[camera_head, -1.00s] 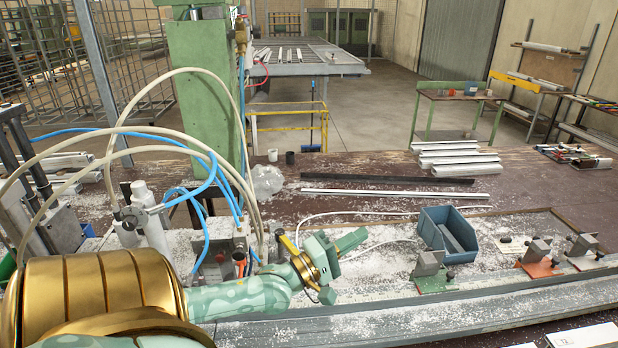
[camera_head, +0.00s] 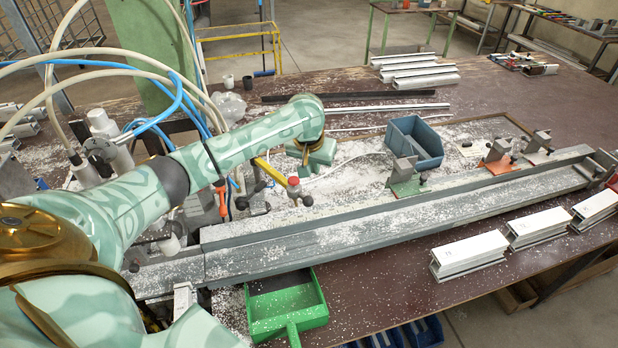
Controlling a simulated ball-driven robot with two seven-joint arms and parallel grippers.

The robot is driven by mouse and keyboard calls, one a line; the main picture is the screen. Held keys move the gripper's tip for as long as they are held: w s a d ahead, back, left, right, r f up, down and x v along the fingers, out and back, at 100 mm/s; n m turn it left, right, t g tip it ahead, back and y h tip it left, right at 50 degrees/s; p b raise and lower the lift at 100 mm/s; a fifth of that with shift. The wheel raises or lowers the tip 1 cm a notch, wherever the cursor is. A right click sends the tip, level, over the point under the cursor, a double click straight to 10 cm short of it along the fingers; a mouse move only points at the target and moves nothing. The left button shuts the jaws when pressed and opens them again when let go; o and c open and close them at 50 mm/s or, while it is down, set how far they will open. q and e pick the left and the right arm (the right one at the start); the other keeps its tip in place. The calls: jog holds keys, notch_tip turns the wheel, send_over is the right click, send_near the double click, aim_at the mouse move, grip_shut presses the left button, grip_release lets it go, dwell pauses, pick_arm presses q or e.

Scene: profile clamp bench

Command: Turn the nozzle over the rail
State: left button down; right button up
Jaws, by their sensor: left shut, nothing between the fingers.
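The long grey rail (camera_head: 380,215) runs along the bench, dusted with white chips. My left arm reaches in from the left, and its gripper (camera_head: 318,154) hangs above the chip-strewn area behind the rail, shut and empty. Below it are a yellow bar (camera_head: 270,170) and a small fitting with a red knob (camera_head: 294,182), just behind the rail. An orange-red handled part (camera_head: 221,200) stands to their left among hoses. I cannot tell which of these parts is the nozzle; my arm hides some of this area. My right gripper is out of view.
A blue bin (camera_head: 428,139) and clamps on coloured plates (camera_head: 410,187) stand behind the rail. A green dustpan (camera_head: 287,303) lies in front. White profiles (camera_head: 468,254) lie at front right, more at the back. Blue and cream hoses (camera_head: 160,110) loop at left.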

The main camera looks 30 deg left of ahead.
pick_arm(q)
notch_tip(320, 180, down, 8)
jog(key=s+b, duration=0.1)
jog(key=shift+b, duration=0.3)
jog(key=shift+f, duration=0.1)
